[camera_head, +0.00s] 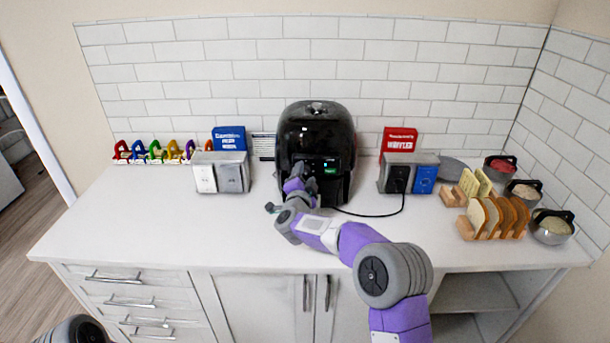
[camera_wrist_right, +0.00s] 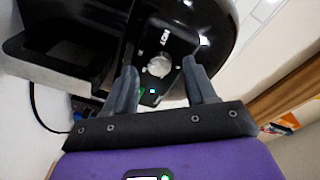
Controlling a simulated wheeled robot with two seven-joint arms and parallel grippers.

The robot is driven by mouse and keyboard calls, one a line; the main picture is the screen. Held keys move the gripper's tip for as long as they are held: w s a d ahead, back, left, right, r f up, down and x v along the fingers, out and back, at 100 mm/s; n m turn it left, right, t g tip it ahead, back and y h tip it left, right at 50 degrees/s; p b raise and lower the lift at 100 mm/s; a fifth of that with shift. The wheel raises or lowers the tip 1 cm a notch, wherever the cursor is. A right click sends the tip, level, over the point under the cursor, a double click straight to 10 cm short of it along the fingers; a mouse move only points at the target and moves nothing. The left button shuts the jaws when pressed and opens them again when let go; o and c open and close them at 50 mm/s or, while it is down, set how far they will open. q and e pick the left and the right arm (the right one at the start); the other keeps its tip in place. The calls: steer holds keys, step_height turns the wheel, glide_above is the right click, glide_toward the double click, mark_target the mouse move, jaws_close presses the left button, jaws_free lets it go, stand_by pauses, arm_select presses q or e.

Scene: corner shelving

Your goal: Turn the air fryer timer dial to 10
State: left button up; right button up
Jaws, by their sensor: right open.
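The black air fryer (camera_head: 316,130) stands upright on the white counter against the tiled wall. Its front has a small lit green display (camera_head: 330,170). In the right wrist view a round, pale silver timer dial (camera_wrist_right: 158,66) shows on the air fryer's dark panel (camera_wrist_right: 172,42). My right gripper (camera_head: 303,174) is at the front of the air fryer, its fingers open. In the wrist view its fingertips (camera_wrist_right: 160,64) lie on either side of the dial; I cannot tell whether they touch it. The dial's setting is not readable. My left gripper is out of view.
A silver box with a blue box (camera_head: 228,138) behind it stands left of the air fryer. A similar silver box with a red box (camera_head: 400,140) stands right. A black cable (camera_head: 370,214) lies on the counter. Bread racks (camera_head: 490,218) and bowls fill the right end. The front-left counter (camera_head: 130,225) is clear.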

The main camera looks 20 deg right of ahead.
steer(key=shift+w+d, duration=0.2)
steer(key=shift+w, duration=0.2)
jaws_close()
